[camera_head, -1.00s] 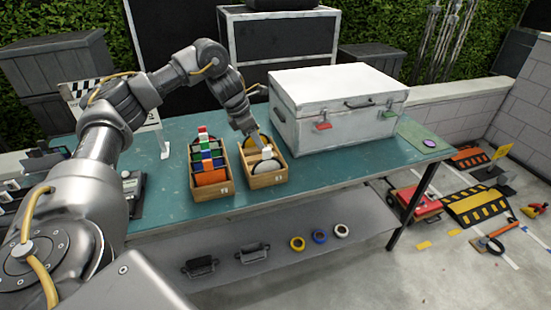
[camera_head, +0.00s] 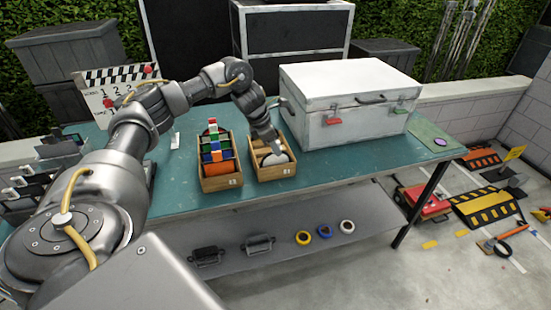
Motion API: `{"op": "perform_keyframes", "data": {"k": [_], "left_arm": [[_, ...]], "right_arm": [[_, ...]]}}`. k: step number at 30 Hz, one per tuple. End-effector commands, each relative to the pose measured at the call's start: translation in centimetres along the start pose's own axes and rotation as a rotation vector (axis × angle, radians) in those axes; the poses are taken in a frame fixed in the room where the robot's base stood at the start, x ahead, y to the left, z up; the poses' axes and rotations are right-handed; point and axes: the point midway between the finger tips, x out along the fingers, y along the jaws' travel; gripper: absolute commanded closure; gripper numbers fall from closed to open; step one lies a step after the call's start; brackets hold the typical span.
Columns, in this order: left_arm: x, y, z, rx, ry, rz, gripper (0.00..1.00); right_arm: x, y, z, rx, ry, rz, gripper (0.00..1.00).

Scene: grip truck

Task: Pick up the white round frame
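A white round piece (camera_head: 276,159), which looks like the round frame, is in the right-hand wooden box (camera_head: 272,172) on the teal table. It is small and partly covered by my gripper, so its full outline is hidden. My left gripper (camera_head: 271,149) points down into that box, with its fingertips at or just above the white piece. I cannot tell whether the fingers touch it or are closed on it. My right gripper is not in view.
A wooden box (camera_head: 222,182) with several coloured pieces stands close on the left. A large white case (camera_head: 345,110) stands close on the right. A clapperboard (camera_head: 112,92) is at the back left. The teal table (camera_head: 330,167) is clear in front of the case.

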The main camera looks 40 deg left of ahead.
Motion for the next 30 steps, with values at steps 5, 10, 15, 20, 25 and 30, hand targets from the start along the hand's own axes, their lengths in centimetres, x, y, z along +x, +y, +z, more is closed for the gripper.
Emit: {"op": "perform_keyframes", "data": {"k": [5,10,15,20,25,30], "left_arm": [[2.3,0.0,0.1,0.0,0.002,-0.001,0.64],[3.0,0.1,0.1,0.001,0.0,0.0,0.64],[3.0,0.0,0.1,0.002,0.0,0.0,0.66],[3.0,0.0,0.1,0.002,0.0,0.0,0.87],[3.0,0.0,0.1,0.001,0.0,0.0,1.0],[2.9,0.1,0.1,0.001,-0.001,0.0,1.0]], "right_arm": [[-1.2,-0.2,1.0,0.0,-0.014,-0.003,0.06],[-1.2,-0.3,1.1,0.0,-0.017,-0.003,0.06],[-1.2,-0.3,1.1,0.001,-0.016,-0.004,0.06],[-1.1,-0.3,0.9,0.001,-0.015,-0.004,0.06],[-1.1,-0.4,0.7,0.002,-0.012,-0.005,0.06],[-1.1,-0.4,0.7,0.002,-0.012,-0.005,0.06]]}}
